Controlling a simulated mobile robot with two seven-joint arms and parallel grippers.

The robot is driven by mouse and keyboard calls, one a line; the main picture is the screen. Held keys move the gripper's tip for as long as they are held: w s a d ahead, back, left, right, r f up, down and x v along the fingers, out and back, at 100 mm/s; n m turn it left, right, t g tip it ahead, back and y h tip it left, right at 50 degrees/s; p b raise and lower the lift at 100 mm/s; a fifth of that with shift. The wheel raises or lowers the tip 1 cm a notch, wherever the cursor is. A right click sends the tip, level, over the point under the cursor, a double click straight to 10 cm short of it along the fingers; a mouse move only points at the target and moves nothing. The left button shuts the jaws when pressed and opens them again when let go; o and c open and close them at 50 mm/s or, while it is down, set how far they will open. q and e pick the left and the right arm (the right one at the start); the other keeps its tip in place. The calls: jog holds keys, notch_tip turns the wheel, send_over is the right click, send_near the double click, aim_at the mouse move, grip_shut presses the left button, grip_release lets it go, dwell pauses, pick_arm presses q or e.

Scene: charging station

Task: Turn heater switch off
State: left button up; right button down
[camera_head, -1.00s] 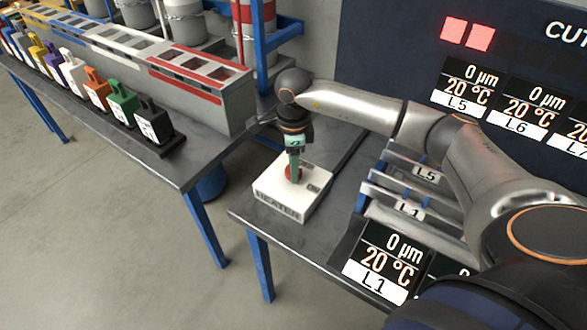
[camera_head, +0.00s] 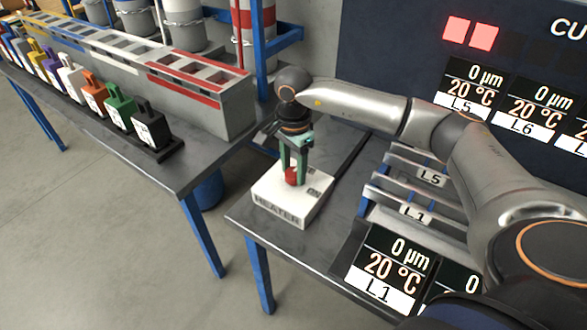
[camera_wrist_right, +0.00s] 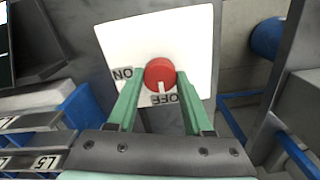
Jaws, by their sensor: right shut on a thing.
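The white heater switch box (camera_head: 282,205) sits on the dark table, its front lettered HEATER. A round red knob (camera_head: 291,176) is on its top. In the right wrist view the knob (camera_wrist_right: 160,74) has a white mark that points at the OFF label (camera_wrist_right: 176,98). The ON label (camera_wrist_right: 123,74) is to the left. My right gripper (camera_head: 293,172) is over the box, its green fingers shut on the knob, one on each side. These fingers (camera_wrist_right: 157,88) also show in the right wrist view. My left gripper is not in view.
Labelled metal slots (camera_head: 415,195) and a display panel (camera_head: 390,262) lie right of the box. A large dark screen (camera_head: 470,80) stands behind. Another table (camera_head: 195,165) at left carries a grey rack (camera_head: 215,105) and several coloured blocks (camera_head: 118,110).

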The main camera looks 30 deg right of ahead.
aim_at(293, 173)
dwell(0.4)
jog(key=c, duration=0.7)
grip_release()
jog(key=o, duration=0.4)
jog(key=shift+r, duration=0.1)
notch_tip(293, 173, up, 12)
jog(key=shift+r, duration=0.2)
